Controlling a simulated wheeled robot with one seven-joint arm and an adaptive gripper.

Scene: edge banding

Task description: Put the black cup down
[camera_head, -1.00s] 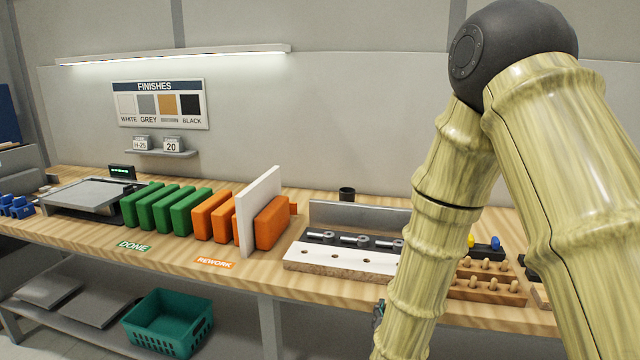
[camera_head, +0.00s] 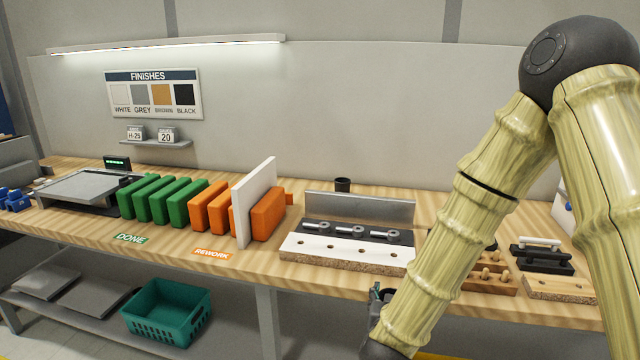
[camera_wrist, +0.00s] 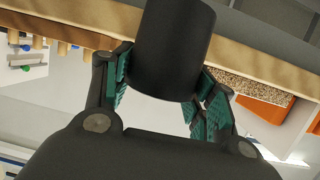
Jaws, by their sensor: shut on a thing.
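A black cup (camera_wrist: 172,48) fills the top middle of the wrist view. My gripper (camera_wrist: 165,88) is shut on it, with green-padded fingers against both sides. In the head view my gripper (camera_head: 379,298) is partly hidden behind my arm, low in front of the workbench's front edge. The held cup cannot be made out clearly there. A second small dark cup (camera_head: 342,185) stands upright on the workbench (camera_head: 330,282), behind the metal-backed fixture.
A white fixture board (camera_head: 345,250) with metal fittings lies near the front edge. Orange blocks (camera_head: 210,207), green blocks (camera_head: 157,199) and a white panel (camera_head: 256,200) stand left of it. A teal basket (camera_head: 168,312) sits below.

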